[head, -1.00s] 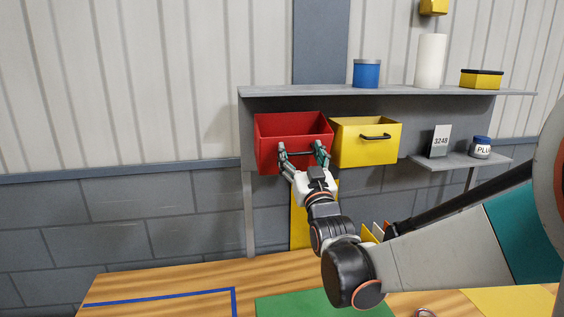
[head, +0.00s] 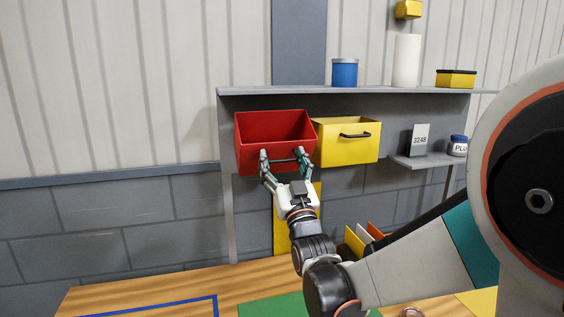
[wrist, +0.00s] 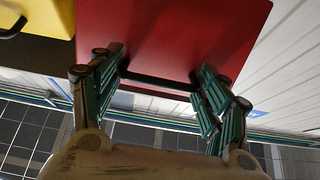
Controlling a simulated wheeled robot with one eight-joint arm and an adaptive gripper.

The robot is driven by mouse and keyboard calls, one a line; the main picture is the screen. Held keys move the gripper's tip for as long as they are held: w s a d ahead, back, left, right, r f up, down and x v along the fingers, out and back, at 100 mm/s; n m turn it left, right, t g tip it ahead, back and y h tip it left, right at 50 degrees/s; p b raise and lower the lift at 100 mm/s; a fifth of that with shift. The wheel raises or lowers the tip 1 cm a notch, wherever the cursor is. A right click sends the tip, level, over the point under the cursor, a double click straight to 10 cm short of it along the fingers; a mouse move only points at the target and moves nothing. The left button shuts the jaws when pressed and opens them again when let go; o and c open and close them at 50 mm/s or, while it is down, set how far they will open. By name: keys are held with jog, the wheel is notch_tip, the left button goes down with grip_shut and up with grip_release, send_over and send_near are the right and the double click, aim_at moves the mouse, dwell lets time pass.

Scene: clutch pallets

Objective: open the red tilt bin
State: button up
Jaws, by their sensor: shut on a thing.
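The red tilt bin (head: 250,155) hangs under the grey shelf at its left end. It is tipped forward, and its open top and inside show in the head view. My gripper (head: 283,159) is at the bin's lower front, shut on its dark bar handle (head: 284,161). In the wrist view the red front (wrist: 175,40) fills the upper middle, and the handle (wrist: 160,83) runs between the two green-padded fingers of my gripper (wrist: 160,78). The finger pads hide the handle's ends.
A yellow bin (head: 340,150) with a black handle stands close on the right. The grey shelf (head: 300,91) above carries a blue can (head: 344,73), a white roll (head: 406,60) and a yellow box (head: 456,78). A wooden table (head: 140,297) lies below; left of the bin is bare wall.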

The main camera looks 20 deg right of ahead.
jog(key=o, duration=1.5)
jog(key=shift+s+f, duration=0.2)
jog(key=shift+f, duration=0.25)
jog(key=shift+o, duration=0.2)
jog(key=shift+s+f, duration=0.25)
jog(key=shift+o, duration=0.5)
jog(key=v, duration=1)
jog(key=shift+s+r, duration=0.15)
jog(key=shift+s, duration=0.3)
jog(key=s+f+g, duration=0.3)
jog(key=f+g, duration=0.6)
jog(key=s+f+g, duration=0.3)
jog(key=s+g, duration=0.1)
jog(key=s, duration=0.4)
jog(key=s+f+g, duration=0.4)
jog(key=s, duration=0.5)
jog(key=shift+f, duration=0.2)
